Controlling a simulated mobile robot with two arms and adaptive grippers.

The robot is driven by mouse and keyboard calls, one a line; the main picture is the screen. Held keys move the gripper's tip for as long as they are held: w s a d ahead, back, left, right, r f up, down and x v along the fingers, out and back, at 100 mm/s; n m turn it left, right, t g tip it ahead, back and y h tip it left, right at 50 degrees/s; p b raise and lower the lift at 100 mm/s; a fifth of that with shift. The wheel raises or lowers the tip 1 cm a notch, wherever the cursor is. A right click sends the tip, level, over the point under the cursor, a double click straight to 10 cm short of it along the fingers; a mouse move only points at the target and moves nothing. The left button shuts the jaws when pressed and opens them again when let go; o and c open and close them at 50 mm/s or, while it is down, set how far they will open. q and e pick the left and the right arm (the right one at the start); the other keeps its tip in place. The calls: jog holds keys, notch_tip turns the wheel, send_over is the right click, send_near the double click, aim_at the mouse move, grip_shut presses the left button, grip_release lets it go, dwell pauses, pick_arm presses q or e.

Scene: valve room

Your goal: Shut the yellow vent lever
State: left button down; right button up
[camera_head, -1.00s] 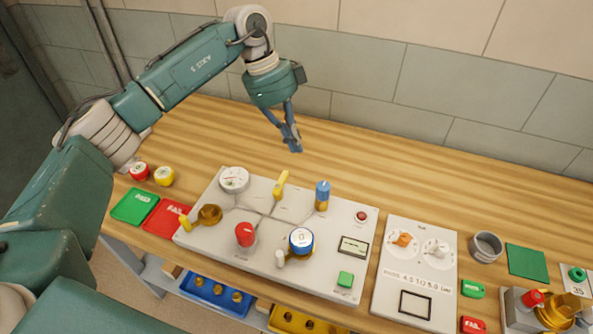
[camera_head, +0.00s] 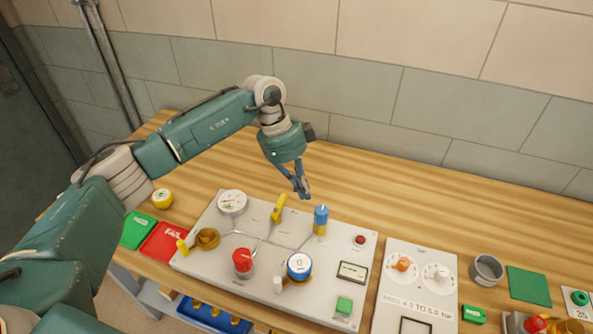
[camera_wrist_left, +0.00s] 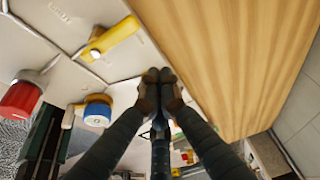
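A yellow lever (camera_head: 279,207) stands on the far part of the light grey valve panel (camera_head: 225,262), slanting up. It also shows in the wrist view (camera_wrist_left: 112,38), left of and above my fingertips. A second yellow handle (camera_head: 183,246) is on the brass valve at the panel's left end. I cannot read which is labelled vent. My left gripper (camera_head: 303,193) is above the panel's far edge, right of the upper lever and apart from it. Its fingertips (camera_wrist_left: 159,75) meet in the wrist view, with nothing between them. My right gripper is not in view.
A blue-capped brass valve (camera_head: 321,219) stands close right of the gripper. A red knob (camera_head: 242,262), a blue dial (camera_head: 299,266) and a gauge (camera_head: 232,203) are also on the panel. The wooden table (camera_head: 400,205) behind the panel is clear.

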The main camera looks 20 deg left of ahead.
aim_at(279, 206)
pick_arm(q)
jog(key=shift+x, duration=0.95)
jog(key=a+p, duration=0.2)
jog(key=shift+w+a+f, duration=0.1)
jog(key=shift+a+f, duration=0.2)
jog(key=shift+a, duration=0.05)
jog(key=shift+a+f, duration=0.1)
jog(key=shift+a, duration=0.4)
